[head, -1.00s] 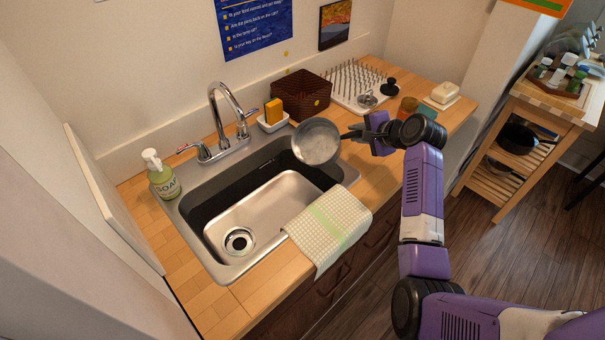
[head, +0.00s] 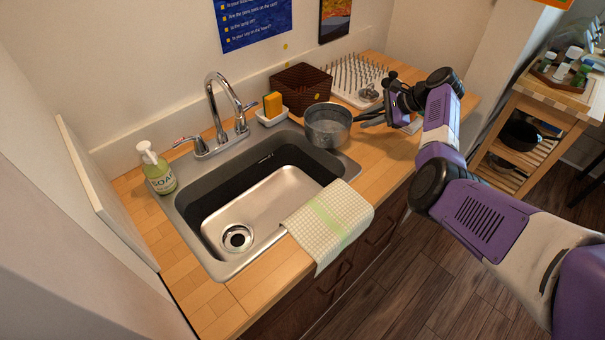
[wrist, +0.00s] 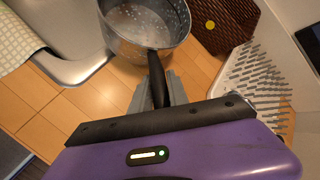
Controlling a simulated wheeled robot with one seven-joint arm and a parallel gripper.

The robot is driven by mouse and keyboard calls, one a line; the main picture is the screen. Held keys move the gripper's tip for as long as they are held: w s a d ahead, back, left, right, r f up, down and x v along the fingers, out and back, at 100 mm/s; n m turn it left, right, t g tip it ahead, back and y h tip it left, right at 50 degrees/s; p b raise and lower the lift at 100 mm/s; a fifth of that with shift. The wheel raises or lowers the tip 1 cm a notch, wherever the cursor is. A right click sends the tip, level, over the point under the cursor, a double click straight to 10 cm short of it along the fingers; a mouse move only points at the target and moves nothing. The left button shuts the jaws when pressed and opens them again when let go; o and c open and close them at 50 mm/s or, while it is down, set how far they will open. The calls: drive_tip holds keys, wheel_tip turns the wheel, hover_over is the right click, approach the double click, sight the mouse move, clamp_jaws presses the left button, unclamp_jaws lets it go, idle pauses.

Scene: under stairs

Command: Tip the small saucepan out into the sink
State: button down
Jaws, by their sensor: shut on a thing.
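The small grey metal saucepan (head: 327,127) is roughly upright at the sink's right back corner, beside the counter. I cannot tell whether it touches the surface. In the wrist view the saucepan (wrist: 140,40) shows a pale, speckled inside; I cannot tell whether it holds anything. My gripper (head: 372,119) is to its right, shut on the dark handle. In the wrist view my gripper (wrist: 158,92) has its grey fingers on both sides of the handle (wrist: 156,75). The steel sink (head: 180,212) is left of the saucepan, its basin empty around the drain.
The faucet (head: 216,115) stands behind the sink. A sponge in a white holder (head: 272,116) and a brown basket (head: 300,90) are behind the saucepan. A checked towel (head: 325,222) hangs over the front edge. A soap bottle (head: 158,172) is at left, a drying rack (head: 350,82) at right.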

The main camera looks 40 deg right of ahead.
drive_tip(key=shift+a+r+p, duration=0.2)
drive_tip(key=shift+a+p, duration=0.1)
wheel_tip(320, 180, up, 2)
drive_tip(key=shift+r+p, duration=0.25)
drive_tip(key=shift+p, duration=1)
drive_tip(key=shift+r, duration=0.6)
drive_tip(key=shift+d+f, duration=0.1)
